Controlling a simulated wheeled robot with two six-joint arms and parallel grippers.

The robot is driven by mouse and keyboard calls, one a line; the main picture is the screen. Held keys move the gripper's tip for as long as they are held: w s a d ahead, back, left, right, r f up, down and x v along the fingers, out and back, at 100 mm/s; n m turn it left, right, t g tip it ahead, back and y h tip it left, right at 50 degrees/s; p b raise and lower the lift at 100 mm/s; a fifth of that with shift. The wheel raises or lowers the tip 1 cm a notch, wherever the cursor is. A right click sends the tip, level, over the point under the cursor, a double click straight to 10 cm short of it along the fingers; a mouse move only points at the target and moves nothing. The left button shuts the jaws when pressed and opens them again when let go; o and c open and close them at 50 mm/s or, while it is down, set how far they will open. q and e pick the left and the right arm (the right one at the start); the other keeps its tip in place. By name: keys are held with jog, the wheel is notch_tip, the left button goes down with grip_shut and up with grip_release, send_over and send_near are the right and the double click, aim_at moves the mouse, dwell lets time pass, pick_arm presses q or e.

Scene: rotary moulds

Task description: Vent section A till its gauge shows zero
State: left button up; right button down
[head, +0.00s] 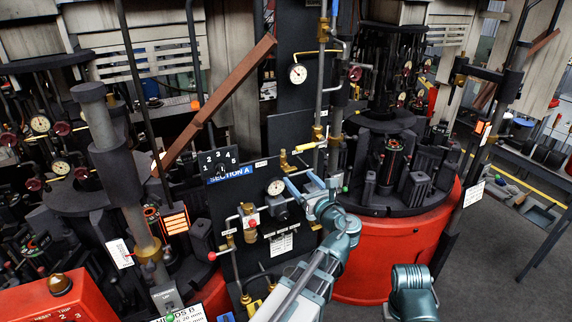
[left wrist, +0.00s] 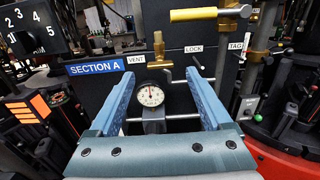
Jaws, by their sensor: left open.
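The blue SECTION A sign (head: 230,173) marks a dark panel, and it also shows in the left wrist view (left wrist: 94,67). A white round gauge (head: 276,187) sits below it; in the left wrist view the gauge (left wrist: 150,95) has its needle pointing roughly up, its figures too small to read. A brass vent fitting (left wrist: 159,50) stands beside the VENT label, above the gauge. My left gripper (head: 304,183) is open and empty in front of the panel. In the left wrist view its blue fingers (left wrist: 166,72) frame the gauge and fitting, apparently without touching. My right gripper is not seen.
A numbered dial (head: 218,162) stands left. Pipes and another gauge (head: 297,73) rise behind. A red mould base (head: 385,260) is right; open floor lies farther right.

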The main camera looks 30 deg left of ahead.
aim_at(290, 169)
pick_arm(q)
jog(key=x, duration=1)
jog(key=shift+c, duration=0.3)
grip_shut()
